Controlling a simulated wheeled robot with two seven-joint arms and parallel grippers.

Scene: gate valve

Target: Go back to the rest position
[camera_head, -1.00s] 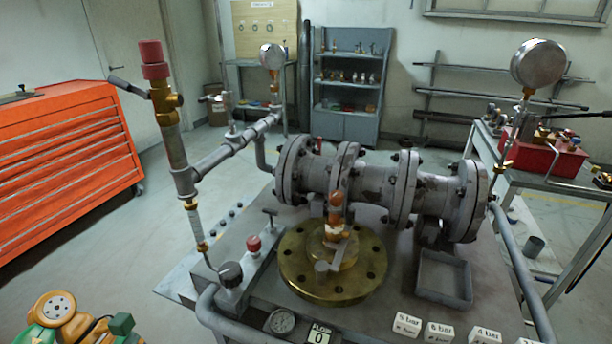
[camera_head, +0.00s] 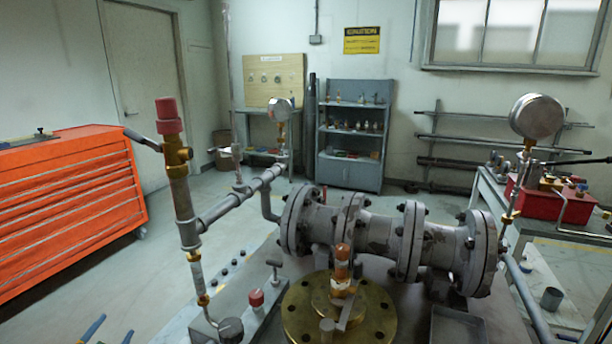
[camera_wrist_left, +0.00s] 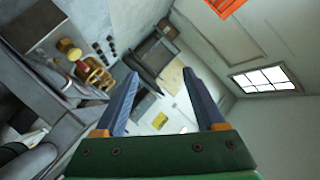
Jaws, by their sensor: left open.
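My left gripper (camera_head: 110,332) shows only as two blue fingertips at the bottom left edge in the head view. In the left wrist view my left gripper (camera_wrist_left: 160,80) has its two blue fingers wide apart with nothing between them. The valve assembly (camera_head: 385,230), a grey flanged pipe with a brass flange (camera_head: 300,312) in front, stands on the bench, right of and apart from the gripper. My right gripper is not in view.
A vertical pipe with a red cap (camera_head: 168,115) rises near the bench's left side. An orange tool cabinet (camera_head: 70,205) stands at the left. A pressure gauge (camera_head: 537,116) stands at the right. Floor between cabinet and bench is clear.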

